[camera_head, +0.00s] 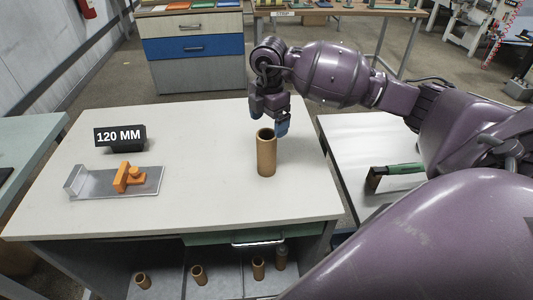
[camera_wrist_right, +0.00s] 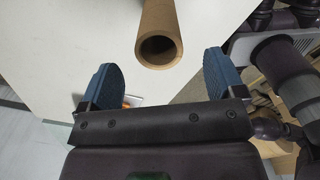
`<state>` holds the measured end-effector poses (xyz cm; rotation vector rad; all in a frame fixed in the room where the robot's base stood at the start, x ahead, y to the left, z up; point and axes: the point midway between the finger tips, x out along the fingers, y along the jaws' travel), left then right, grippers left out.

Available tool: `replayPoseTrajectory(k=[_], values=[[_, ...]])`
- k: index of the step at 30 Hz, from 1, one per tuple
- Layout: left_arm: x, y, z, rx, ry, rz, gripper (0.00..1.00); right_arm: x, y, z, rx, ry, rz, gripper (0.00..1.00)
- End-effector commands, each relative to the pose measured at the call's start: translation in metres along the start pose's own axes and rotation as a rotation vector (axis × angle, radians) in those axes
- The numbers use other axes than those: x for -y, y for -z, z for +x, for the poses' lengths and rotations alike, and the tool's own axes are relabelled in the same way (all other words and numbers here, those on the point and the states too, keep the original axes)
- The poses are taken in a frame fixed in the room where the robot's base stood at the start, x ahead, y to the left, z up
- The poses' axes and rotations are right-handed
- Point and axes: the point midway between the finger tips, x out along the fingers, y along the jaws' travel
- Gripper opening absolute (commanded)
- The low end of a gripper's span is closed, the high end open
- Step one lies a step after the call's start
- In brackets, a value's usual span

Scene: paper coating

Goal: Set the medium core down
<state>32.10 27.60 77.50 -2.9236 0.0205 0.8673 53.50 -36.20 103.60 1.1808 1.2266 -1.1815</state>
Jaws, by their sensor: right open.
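The brown cardboard core (camera_head: 266,155) stands upright on the white table (camera_head: 200,200), right of the middle. It also shows in the right wrist view (camera_wrist_right: 158,25), with its open end facing the camera. My right gripper (camera_head: 270,128) is at the core's top end on its far side. In the right wrist view the blue fingers of my right gripper (camera_wrist_right: 163,78) are spread apart, with the core's end between and just beyond them. Nothing is held. My left gripper is not in view.
A "120 MM" sign (camera_head: 119,137) and a metal gauge with an orange slider (camera_head: 130,178) are on the table's left. Several short cores (camera_head: 197,274) stand on the shelf below. A green-handled tool (camera_head: 395,171) lies on the right-hand table.

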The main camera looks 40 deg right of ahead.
Motion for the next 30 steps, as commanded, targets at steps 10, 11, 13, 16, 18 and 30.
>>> replayPoseTrajectory(k=[10, 11, 13, 16, 18, 30], values=[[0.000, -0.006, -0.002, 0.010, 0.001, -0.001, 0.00, 0.000, 0.001, 0.034, -0.001, 0.001, 0.000, 0.88], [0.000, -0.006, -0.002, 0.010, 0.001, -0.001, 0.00, 0.000, 0.001, 0.036, -0.001, 0.001, 0.000, 0.88], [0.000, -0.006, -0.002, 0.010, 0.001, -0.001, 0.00, -0.001, 0.002, 0.043, -0.001, 0.002, -0.001, 0.88], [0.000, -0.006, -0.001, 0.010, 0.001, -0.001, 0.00, -0.001, 0.005, 0.056, -0.002, 0.003, -0.001, 0.88], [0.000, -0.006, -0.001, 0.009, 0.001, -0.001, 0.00, -0.002, 0.006, 0.066, -0.002, 0.003, 0.000, 0.88], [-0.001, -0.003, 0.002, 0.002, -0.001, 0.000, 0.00, -0.002, 0.005, 0.083, 0.000, 0.000, -0.001, 0.87]])
